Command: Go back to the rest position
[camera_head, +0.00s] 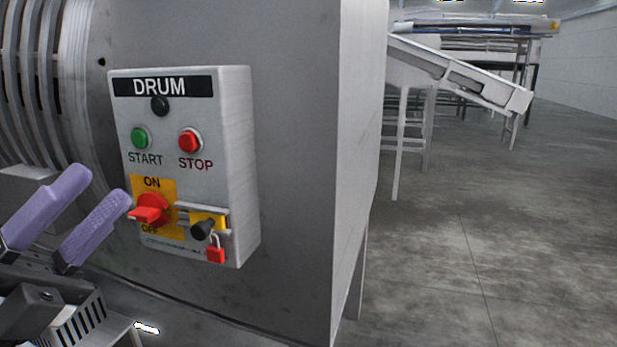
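My gripper (101,190) is at the lower left of the head view. Its two purple fingers are spread apart with nothing between them. The fingertips are just left of the grey DRUM control box (220,130), near its red rotary switch (152,208). I cannot tell whether the right finger touches the switch. The switch handle lies roughly level, pointing left, on a yellow ON/OFF plate. Beside it is a sliding latch with a black knob (202,229), and a red padlock (215,254) hangs below.
The box is mounted on a large grey machine housing (290,150), with a ribbed drum (45,80) at the far left. A green START button (141,138) and red STOP button (190,141) are on the box. Open floor (480,240) lies right, with a sloped conveyor (460,80) behind.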

